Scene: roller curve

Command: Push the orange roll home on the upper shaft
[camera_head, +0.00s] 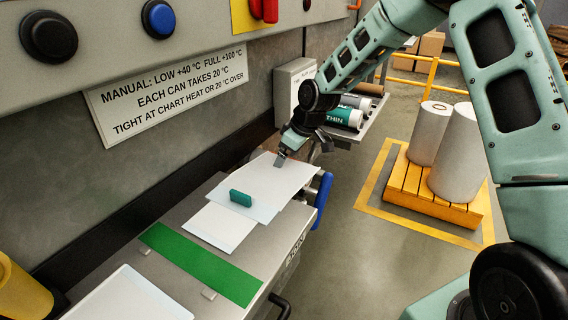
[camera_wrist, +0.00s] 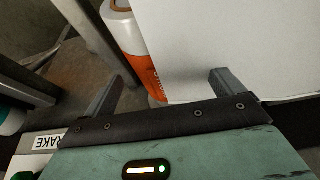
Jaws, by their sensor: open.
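My gripper (camera_head: 281,160) is over the far end of the white sheets on the bench in the head view. In the wrist view its two fingers stand wide apart (camera_wrist: 167,77), with nothing clamped between them. An orange and white cylinder (camera_wrist: 136,45) with lettering shows beyond the fingers, partly covered by a white sheet (camera_wrist: 225,40). I cannot tell whether this cylinder is the orange roll. No orange roll shows clearly in the head view, and I cannot make out the upper shaft in either view.
White sheets (camera_head: 218,226) and a green block (camera_head: 241,198) lie on the bench, with a green strip (camera_head: 200,264) nearer. A blue handwheel (camera_head: 322,199) is at its right edge. Green-and-white cans (camera_head: 343,117) lie on a shelf behind. Large rolls (camera_head: 456,155) stand on a yellow pallet.

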